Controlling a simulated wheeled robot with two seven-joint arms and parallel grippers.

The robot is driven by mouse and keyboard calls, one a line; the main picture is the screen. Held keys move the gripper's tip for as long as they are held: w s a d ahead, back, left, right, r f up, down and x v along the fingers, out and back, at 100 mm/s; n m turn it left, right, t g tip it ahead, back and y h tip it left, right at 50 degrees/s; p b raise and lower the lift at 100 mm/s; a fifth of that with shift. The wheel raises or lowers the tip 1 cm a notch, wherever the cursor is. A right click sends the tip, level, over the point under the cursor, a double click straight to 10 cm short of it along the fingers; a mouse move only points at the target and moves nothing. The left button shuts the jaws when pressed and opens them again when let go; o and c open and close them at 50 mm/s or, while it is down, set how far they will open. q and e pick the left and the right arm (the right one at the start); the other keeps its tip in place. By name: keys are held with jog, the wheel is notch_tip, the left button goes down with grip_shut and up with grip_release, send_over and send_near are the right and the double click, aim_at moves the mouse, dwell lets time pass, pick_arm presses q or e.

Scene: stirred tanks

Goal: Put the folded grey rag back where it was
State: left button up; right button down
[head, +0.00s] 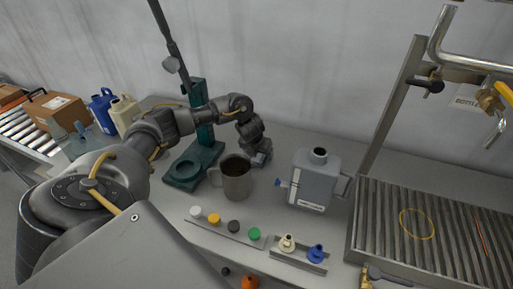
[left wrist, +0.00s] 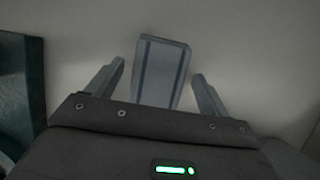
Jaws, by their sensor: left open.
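The folded grey rag (left wrist: 165,72) appears in the left wrist view as a flat grey piece with darker stripes, on the pale bench top. My left gripper (left wrist: 158,70) is open, one finger on each side of it, with a gap on both sides. In the head view my left gripper (head: 259,158) is low over the bench, behind the steel mug and left of the grey canister. The rag is hard to tell from the gripper there. My right gripper is not in view.
A teal stand (head: 203,150) is left of the gripper, with a steel mug (head: 237,182) in front. A grey canister (head: 318,178) stands to the right. A cap rail (head: 222,228) and fitting tray (head: 298,259) line the front. A ribbed drainer (head: 450,255) is at right.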

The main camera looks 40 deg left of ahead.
pick_arm(q)
jog(key=v, duration=0.5)
jog(key=shift+r, duration=0.1)
jog(key=p+v, duration=0.2)
jog(key=v, duration=0.4)
jog(key=shift+s+r+p, duration=0.2)
jog(key=shift+r+p, duration=0.05)
jog(key=shift+p, duration=0.05)
